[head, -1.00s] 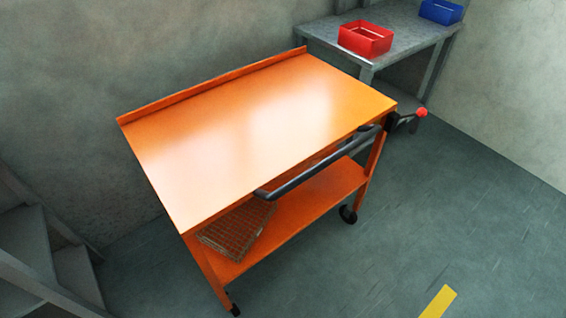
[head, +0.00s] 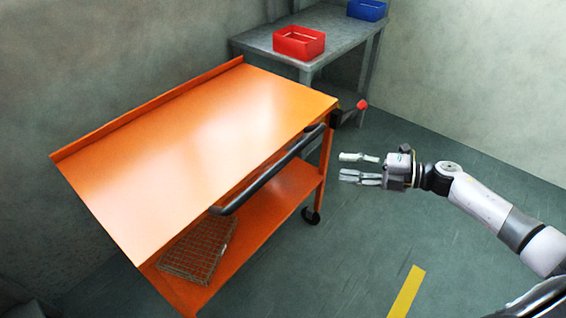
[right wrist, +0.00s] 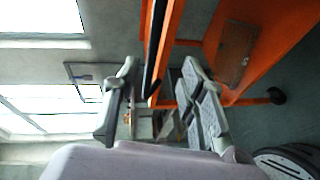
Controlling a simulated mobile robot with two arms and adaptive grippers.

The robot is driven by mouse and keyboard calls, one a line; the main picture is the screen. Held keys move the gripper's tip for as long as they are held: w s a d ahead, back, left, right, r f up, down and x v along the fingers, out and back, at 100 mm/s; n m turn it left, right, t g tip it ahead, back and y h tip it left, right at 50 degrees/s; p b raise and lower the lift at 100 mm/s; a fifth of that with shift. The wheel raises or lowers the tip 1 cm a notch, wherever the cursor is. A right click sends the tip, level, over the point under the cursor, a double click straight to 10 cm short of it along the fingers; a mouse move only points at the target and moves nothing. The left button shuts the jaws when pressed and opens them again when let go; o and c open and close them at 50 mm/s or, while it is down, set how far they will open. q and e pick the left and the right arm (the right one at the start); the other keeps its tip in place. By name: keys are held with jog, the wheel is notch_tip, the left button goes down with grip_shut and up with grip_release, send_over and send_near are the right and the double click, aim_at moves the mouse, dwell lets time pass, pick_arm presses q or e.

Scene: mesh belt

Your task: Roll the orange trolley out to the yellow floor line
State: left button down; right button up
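The orange trolley (head: 190,140) stands against the wall, with a bare top and a lower shelf. Its dark push handle (head: 268,178) runs along the near long side. A lever with a red knob (head: 362,104) sticks out at its right corner. My right gripper (head: 358,168) is open and empty, to the right of the handle and apart from it. In the right wrist view the open fingers (right wrist: 158,98) point toward the trolley (right wrist: 245,60). The yellow floor line (head: 407,291) shows at the bottom. My left gripper is not in view.
A wire basket (head: 200,250) lies on the trolley's lower shelf. A grey table (head: 310,62) behind the trolley bears a red bin (head: 299,42) and a blue bin (head: 367,9). The floor between the trolley and the yellow line is clear.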

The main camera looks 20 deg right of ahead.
jog(key=r+n, duration=0.1)
jog(key=b, duration=0.2)
send_near(283, 162)
jog(key=shift+g+y, duration=0.3)
jog(key=x, duration=0.7)
jog(key=w+d+f+x, duration=0.1)
jog(key=x, duration=0.2)
jog(key=shift+w+a, duration=0.15)
jog(key=shift+c, duration=0.4)
jog(key=shift+f, duration=0.1)
grip_shut()
